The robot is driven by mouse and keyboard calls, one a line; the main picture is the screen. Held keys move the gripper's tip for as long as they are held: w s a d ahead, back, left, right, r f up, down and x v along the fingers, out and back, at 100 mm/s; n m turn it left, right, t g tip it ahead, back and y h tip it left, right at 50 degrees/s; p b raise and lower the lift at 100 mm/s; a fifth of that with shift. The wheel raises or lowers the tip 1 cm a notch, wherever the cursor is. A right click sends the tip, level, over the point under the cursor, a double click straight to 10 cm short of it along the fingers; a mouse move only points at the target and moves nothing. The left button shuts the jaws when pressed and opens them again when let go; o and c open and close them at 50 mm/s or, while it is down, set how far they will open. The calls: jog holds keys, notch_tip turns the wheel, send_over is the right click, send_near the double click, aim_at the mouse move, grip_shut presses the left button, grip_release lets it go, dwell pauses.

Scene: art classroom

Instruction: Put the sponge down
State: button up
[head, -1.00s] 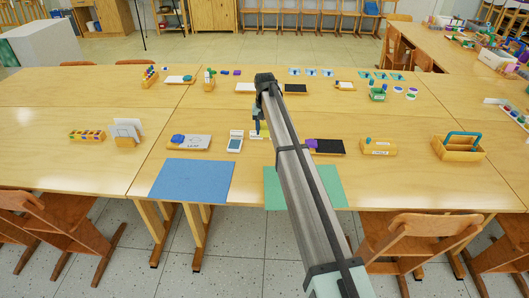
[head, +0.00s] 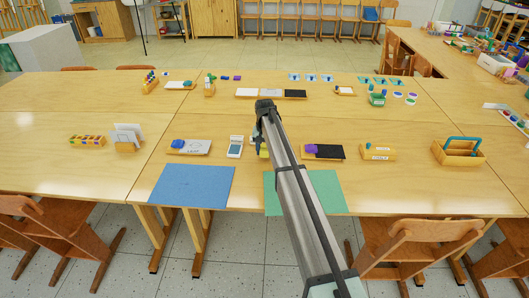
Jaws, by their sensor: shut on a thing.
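My gripper (head: 260,142) is over the near middle of the wooden table, just beyond the green mat (head: 326,192). It points down and is shut on a small yellow thing, which looks like the sponge (head: 264,153). My arm hides part of the sponge and the fingertips. The sponge is low, close to the tabletop, but I cannot tell whether it touches it.
Left of the gripper are a white device (head: 235,147) and a white board with a blue block (head: 189,147). To the right are a black board with a purple block (head: 331,152) and a yellow box (head: 377,152). A blue mat (head: 191,185) lies front left.

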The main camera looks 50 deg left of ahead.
aim_at(265, 147)
jog(key=shift+f, duration=0.6)
jog(key=shift+f, duration=0.2)
jog(key=o, duration=1)
jog(key=shift+r, duration=0.1)
notch_tip(265, 147, up, 12)
jog(key=shift+r, duration=0.1)
jog(key=shift+w, duration=0.1)
